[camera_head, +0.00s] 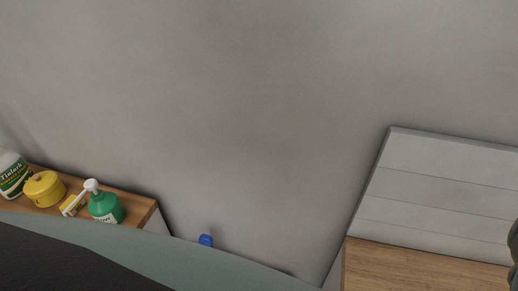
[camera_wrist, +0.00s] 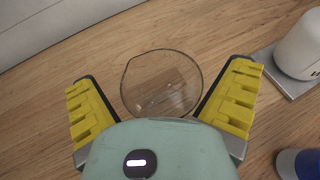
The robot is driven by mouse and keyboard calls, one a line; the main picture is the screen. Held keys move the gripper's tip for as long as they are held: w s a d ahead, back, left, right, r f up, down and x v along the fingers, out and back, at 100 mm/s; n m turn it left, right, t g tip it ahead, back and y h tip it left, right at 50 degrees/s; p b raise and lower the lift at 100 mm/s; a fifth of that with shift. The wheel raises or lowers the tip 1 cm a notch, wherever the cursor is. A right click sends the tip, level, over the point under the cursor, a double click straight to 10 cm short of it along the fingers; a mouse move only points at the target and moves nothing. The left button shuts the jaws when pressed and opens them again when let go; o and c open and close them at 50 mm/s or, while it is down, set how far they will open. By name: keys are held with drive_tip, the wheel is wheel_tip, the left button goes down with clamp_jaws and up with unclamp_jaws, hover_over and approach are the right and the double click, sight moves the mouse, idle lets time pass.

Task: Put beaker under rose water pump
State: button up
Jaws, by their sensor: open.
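A clear round glass vessel, which looks like the beaker (camera_wrist: 161,84), is on the wooden counter in the wrist view. My gripper (camera_wrist: 165,76) is open, with one yellow-padded finger to the left of the glass and one to the right. Neither finger visibly touches it. The glass's lower edge is close to my gripper's body. A green pump bottle (camera_head: 106,207) with a white pump head stands on a wooden-topped counter at the left of the head view. Its label is too small to read, so I cannot tell whether it is the rose water pump.
In the wrist view, a white object (camera_wrist: 299,48) on a grey base and a blue-white object (camera_wrist: 298,163) are to the right.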

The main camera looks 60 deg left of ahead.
drive_tip(key=c, duration=1.2)
drive_tip(key=shift+r, duration=0.1)
